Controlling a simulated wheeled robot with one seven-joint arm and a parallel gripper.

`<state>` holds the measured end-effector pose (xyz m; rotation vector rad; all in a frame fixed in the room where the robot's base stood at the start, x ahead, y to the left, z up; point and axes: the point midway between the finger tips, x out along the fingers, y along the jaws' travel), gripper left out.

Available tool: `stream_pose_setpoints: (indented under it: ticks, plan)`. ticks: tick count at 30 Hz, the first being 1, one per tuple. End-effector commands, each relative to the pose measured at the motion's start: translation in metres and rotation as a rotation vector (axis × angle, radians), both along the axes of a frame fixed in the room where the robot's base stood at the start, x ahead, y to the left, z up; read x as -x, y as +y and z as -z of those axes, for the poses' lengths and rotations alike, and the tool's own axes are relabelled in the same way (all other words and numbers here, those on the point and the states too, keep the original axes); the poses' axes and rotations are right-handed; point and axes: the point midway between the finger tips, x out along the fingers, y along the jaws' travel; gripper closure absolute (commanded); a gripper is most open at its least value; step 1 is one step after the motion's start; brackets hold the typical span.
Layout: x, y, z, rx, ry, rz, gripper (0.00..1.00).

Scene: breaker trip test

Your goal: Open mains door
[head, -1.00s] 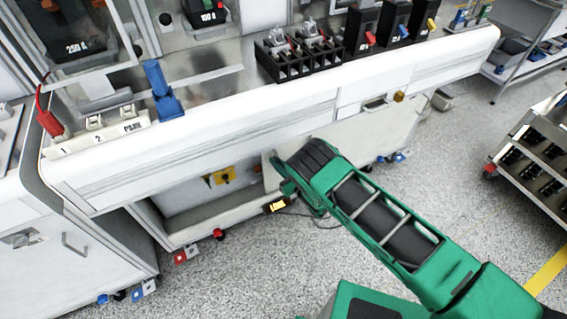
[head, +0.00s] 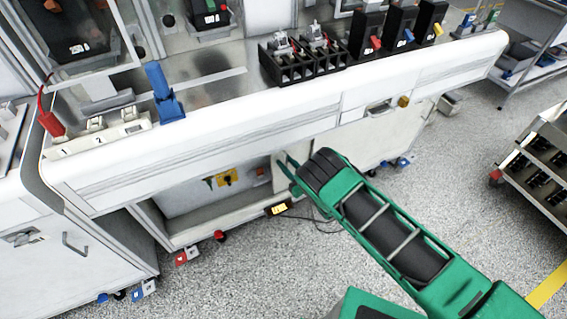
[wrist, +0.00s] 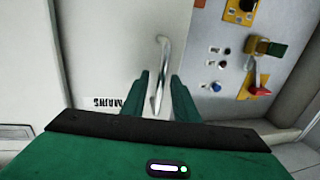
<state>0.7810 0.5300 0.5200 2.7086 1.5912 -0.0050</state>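The mains door (wrist: 105,45) is a white panel with an upside-down MAINS label in the wrist view. It stands open, with the switch panel inside the compartment showing beside its edge. Its metal bar handle (wrist: 162,75) lies between the two green fingers of my gripper (wrist: 160,85). The fingers are apart, with small gaps visible on both sides of the bar. In the head view my gripper (head: 288,168) is low in front of the bench, at the right side of the open compartment. My own arm hides most of the door there.
The switch panel (wrist: 225,70) holds a red lever (wrist: 260,85) and several switches. A white bench (head: 200,125) with breakers overhangs the compartment. A yellow-labelled box (head: 278,209) with a cable is near the floor. A parts cart (head: 540,165) stands right; grey floor between is clear.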

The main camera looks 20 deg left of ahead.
Motion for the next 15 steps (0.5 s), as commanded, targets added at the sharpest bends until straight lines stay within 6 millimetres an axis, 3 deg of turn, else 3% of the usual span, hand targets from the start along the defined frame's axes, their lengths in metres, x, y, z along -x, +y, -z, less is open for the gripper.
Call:
stream_pose_setpoints:
  ticks: [8,15]
  plan:
    - [0.005,-0.008,0.000,0.000,-0.001,0.000,0.73]
    - [0.025,-0.045,0.001,0.003,0.001,0.000,0.73]
